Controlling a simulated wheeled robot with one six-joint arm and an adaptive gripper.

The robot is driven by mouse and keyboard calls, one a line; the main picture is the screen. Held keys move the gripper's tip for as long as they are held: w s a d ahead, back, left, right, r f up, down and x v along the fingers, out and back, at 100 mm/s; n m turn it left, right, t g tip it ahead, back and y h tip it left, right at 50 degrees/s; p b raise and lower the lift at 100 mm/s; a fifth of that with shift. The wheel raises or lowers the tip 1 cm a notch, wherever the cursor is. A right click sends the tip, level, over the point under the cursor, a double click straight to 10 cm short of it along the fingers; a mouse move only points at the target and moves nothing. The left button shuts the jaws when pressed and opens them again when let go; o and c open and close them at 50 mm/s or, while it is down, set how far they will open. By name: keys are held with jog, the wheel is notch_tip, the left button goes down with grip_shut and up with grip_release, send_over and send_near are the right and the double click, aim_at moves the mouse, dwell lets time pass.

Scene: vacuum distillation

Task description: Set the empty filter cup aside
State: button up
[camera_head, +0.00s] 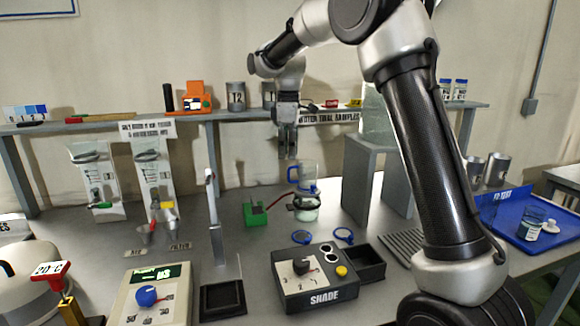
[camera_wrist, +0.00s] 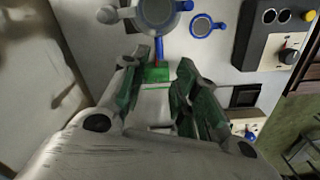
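My gripper (camera_head: 287,150) hangs above the bench, pointing down. In the wrist view its two fingers (camera_wrist: 158,72) stand apart with nothing between them. A clear cup with a blue band and handle (camera_head: 307,172) stands just right of and below the fingertips, apart from them, on or above a glass vessel (camera_head: 306,212). The wrist view shows a round vessel with a blue handle (camera_wrist: 160,12) beyond the fingertips.
A green block (camera_head: 256,214) with a red lever sits beside the glass vessel. Blue rings (camera_head: 343,235) lie near the black SHADE box (camera_head: 318,278). A grey stand (camera_head: 362,185) rises at right. A blue tray (camera_head: 556,240) lies far right. A shelf (camera_head: 345,116) runs behind.

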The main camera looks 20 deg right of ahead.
aim_at(289, 171)
jog(key=shift+d+r+n, duration=0.1)
jog(key=shift+r+n, duration=0.15)
jog(key=shift+n, duration=0.55)
jog(key=shift+f+n, duration=0.25)
jog(key=shift+n, duration=0.05)
notch_tip(289, 171, down, 7)
jog(key=shift+f, duration=0.2)
jog(key=shift+c, duration=0.3)
grip_shut()
